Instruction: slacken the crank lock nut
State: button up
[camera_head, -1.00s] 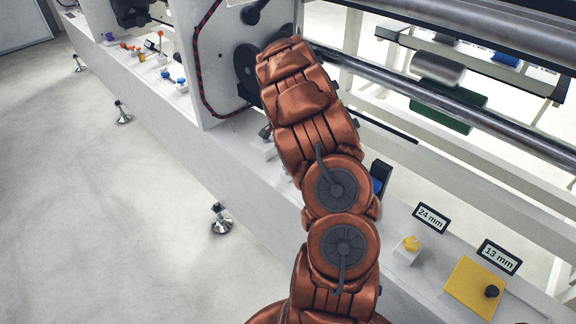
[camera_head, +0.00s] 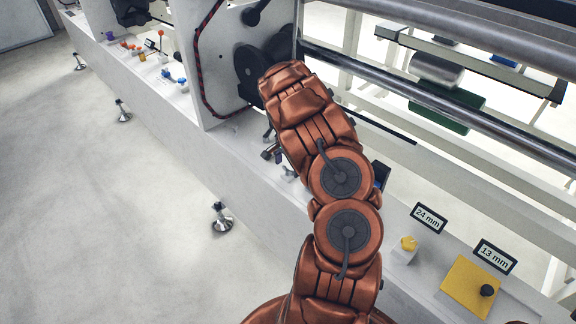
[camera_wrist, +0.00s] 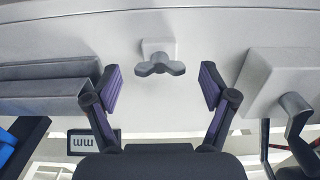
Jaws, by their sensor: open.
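A grey block with a dark crank-like lever (camera_wrist: 294,112) stands close to the right finger in the wrist view. A long grey block (camera_wrist: 45,88) lies left. In the head view, a yellow plate (camera_head: 466,287) and labels line the ledge; rollers run behind.

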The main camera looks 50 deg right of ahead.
jog(key=c, duration=1.2)
jog(key=shift+o, duration=0.2)
jog(key=shift+f+b, duration=0.15)
jog(key=shift+b, duration=0.3)
jog(key=shift+f+n+b, duration=0.1)
jog(key=shift+n+b, duration=0.6)
jog(key=n+b, duration=0.2)
jog(key=b, duration=0.1)
jog(key=shift+a+n, duration=0.1)
jog(key=shift+n, duration=0.3)
jog(key=shift+r+n+b, duration=0.2)
jog(key=shift+n+b, duration=1.35)
jog(key=shift+n, duration=0.95)
jog(key=o, duration=1.2)
jog(key=shift+c, duration=0.2)
